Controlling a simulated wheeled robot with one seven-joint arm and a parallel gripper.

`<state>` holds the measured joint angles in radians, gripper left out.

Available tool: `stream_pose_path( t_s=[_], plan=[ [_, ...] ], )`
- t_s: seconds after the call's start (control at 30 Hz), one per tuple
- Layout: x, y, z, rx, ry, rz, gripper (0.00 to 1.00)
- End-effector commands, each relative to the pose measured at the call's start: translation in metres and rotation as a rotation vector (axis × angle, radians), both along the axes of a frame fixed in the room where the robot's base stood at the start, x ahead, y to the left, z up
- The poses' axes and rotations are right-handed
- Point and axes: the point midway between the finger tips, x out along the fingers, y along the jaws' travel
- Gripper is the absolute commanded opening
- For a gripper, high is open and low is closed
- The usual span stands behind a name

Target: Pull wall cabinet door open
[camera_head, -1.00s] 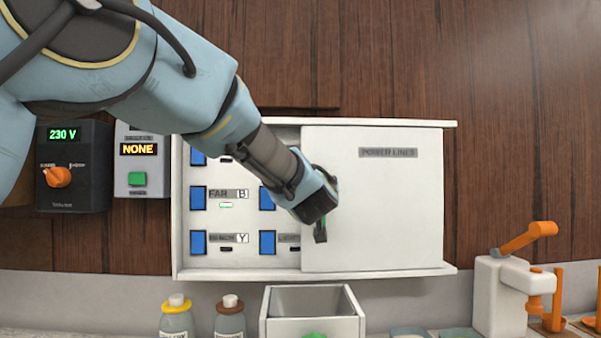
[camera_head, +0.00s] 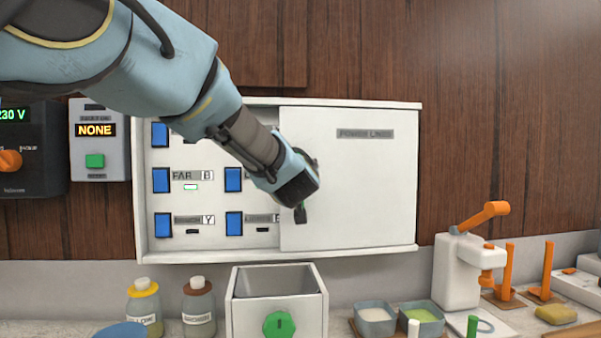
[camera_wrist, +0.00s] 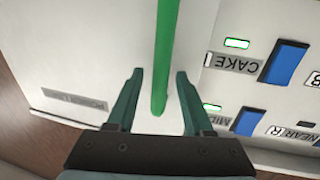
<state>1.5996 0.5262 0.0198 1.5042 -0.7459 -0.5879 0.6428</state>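The wall cabinet (camera_head: 200,257) is a white box on the wood wall. Its white door (camera_head: 360,185), labelled POWER LINES, covers the right half, and the left half is uncovered. The door also shows in the wrist view (camera_wrist: 90,50). A green upright bar handle (camera_wrist: 163,55) is on the door near its left edge. My gripper (camera_head: 301,213) is at that edge. In the wrist view my gripper's two fingers (camera_wrist: 157,98) are apart, with the bar between them and visible gaps on both sides. In the head view my wrist hides most of the handle.
Blue switches (camera_head: 161,180) fill the uncovered half. A dial box (camera_head: 35,150) and a NONE display box (camera_head: 97,140) hang left. Below stand bottles (camera_head: 199,308), an open white bin (camera_head: 255,315) and bowls (camera_head: 375,318). A white press (camera_head: 460,270) stands right.

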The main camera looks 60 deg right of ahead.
Motion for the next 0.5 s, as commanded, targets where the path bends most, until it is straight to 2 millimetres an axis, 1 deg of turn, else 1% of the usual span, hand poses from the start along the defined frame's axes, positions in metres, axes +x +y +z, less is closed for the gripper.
stream_pose_path(
  t_s=[0.27, 0.37, 0.5],
  plan=[
    [-0.001, 0.002, 0.000, -0.001, 0.000, 0.000, 0.52],
    [-0.004, 0.010, -0.001, -0.001, 0.001, -0.001, 0.52],
    [-0.013, 0.033, -0.002, -0.001, 0.001, -0.002, 0.52]
  ],
)
